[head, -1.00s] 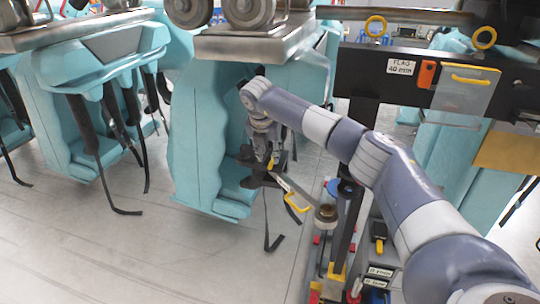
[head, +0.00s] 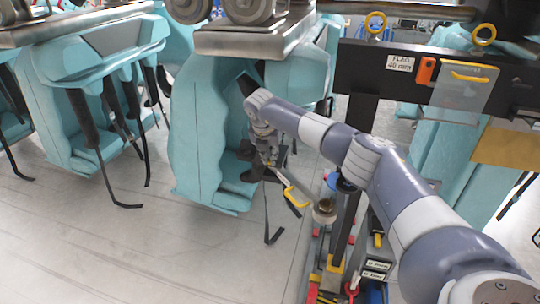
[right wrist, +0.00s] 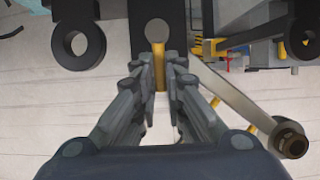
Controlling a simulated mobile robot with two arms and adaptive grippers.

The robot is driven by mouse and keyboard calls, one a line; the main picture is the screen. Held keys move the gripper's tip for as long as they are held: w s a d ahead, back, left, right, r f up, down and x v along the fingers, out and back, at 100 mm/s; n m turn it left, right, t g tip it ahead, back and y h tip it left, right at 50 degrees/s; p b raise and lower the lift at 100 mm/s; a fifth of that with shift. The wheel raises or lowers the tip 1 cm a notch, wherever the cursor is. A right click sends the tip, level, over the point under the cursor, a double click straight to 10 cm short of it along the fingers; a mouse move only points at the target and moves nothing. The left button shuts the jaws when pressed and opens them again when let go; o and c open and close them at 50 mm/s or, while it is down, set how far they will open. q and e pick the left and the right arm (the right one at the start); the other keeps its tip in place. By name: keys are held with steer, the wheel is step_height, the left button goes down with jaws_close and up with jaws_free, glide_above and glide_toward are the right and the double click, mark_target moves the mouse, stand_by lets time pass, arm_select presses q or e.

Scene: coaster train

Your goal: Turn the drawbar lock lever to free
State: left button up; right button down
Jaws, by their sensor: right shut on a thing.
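My right gripper (head: 267,168) reaches down in front of the pale teal seat in the head view. In the right wrist view its fingers (right wrist: 160,72) are closed on a narrow yellow strip (right wrist: 159,60), which I take to be the lock lever. The strip lies against a black plate (right wrist: 143,12) with a pale round spot at its top. In the head view black parts (head: 248,172) sit beside the gripper, and the lever itself is too small to tell. My left gripper is not in view.
A black ring (right wrist: 78,43) is at left. Straps hang at left.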

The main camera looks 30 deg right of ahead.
steer(key=d+n+y+b, duration=0.1)
steer(key=n, duration=0.1)
steer(key=s+d+n+t+b, duration=0.1)
steer(key=n, duration=0.2)
steer(key=d+n+y+b, duration=0.1)
steer(key=n+b, duration=0.1)
steer(key=shift+s+n+y, duration=0.3)
steer(key=shift+s, duration=0.05)
steer(key=d+n+y, duration=0.1)
steer(key=n, duration=0.1)
steer(key=shift+d+r+n+t, duration=0.1)
steer(key=shift+d+n+t, duration=0.05)
steer(key=shift+n+t, duration=0.15)
steer(key=shift+w+d+n+y, duration=0.1)
steer(key=shift+d+n+y, duration=0.35)
steer(key=shift+n, duration=0.55)
steer(key=shift+w+d+n+y, duration=0.1)
steer(key=shift+d+n+y, duration=0.3)
steer(key=shift+n, duration=0.6)
steer(key=c, duration=1.7)
jaws_free()
steer(key=shift+s, duration=0.1)
steer(key=shift+o, duration=0.2)
